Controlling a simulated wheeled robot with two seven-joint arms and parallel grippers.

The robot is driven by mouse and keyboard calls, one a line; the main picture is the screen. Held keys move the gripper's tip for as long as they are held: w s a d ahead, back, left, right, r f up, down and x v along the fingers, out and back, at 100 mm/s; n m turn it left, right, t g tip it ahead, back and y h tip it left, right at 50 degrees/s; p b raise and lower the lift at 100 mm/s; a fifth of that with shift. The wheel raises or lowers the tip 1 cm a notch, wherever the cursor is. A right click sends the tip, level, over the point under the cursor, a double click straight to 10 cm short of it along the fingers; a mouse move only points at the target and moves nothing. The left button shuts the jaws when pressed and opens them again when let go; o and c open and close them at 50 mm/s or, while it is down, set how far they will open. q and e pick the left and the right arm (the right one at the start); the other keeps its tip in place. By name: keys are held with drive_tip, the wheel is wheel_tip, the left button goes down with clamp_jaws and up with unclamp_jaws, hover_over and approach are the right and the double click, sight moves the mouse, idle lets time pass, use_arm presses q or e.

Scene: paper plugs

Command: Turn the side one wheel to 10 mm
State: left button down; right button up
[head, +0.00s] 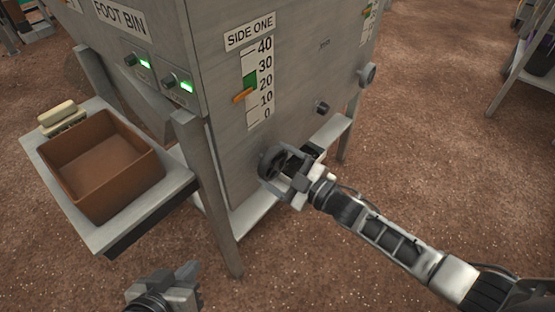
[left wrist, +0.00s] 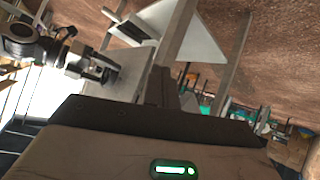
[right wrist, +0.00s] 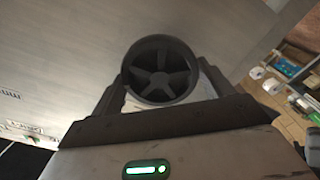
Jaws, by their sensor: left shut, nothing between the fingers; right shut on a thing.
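The side one wheel (head: 269,164) is a dark spoked handwheel low on the grey cabinet panel. My right gripper (head: 284,168) is shut on it; in the right wrist view the wheel (right wrist: 160,70) sits between the two fingers. The side one scale (head: 260,92) runs from 0 to 40 above the wheel. Its orange pointer (head: 243,96) stands between 10 and 20, a little below 20. A green band (head: 250,79) lies just above the pointer. My left gripper (head: 188,274) is shut and empty, low in front of the cabinet, away from the wheel.
A brown bin (head: 103,165) sits on a side shelf (head: 185,180) at left, with a pale block (head: 58,113) behind it. A small dark knob (head: 322,107) and a grey knob (head: 367,74) stick out right of the scale. Cabinet legs (head: 217,215) stand near my left gripper.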

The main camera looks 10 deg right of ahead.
sight(277, 167)
drive_tip(key=m, duration=0.2)
drive_tip(key=m+p, duration=0.1)
drive_tip(key=m, duration=0.1)
drive_tip(key=shift+d+f, duration=0.15)
drive_tip(key=shift+f, duration=0.25)
use_arm(q)
drive_tip(key=r, duration=0.2)
drive_tip(key=shift+s+a+r+t, duration=0.1)
drive_tip(key=shift+a+r+t, duration=0.2)
drive_tip(key=shift+r+t, duration=0.1)
use_arm(e)
drive_tip(key=shift+s+f+m, duration=0.1)
drive_tip(key=shift+f+m, duration=0.05)
drive_tip(key=shift+m, duration=0.25)
drive_tip(key=o, duration=1)
drive_tip(key=shift+c, duration=0.2)
drive_tip(key=shift+o, duration=0.2)
drive_tip(key=shift+r, duration=0.25)
drive_tip(key=shift+s+d+r+p, duration=0.1)
drive_tip(key=shift+s+d+p, duration=0.35)
drive_tip(key=shift+s+p, duration=0.15)
use_arm(q)
drive_tip(key=shift+r+p, duration=0.45)
drive_tip(key=shift+r, duration=0.4)
use_arm(e)
drive_tip(key=shift+v, duration=1.1)
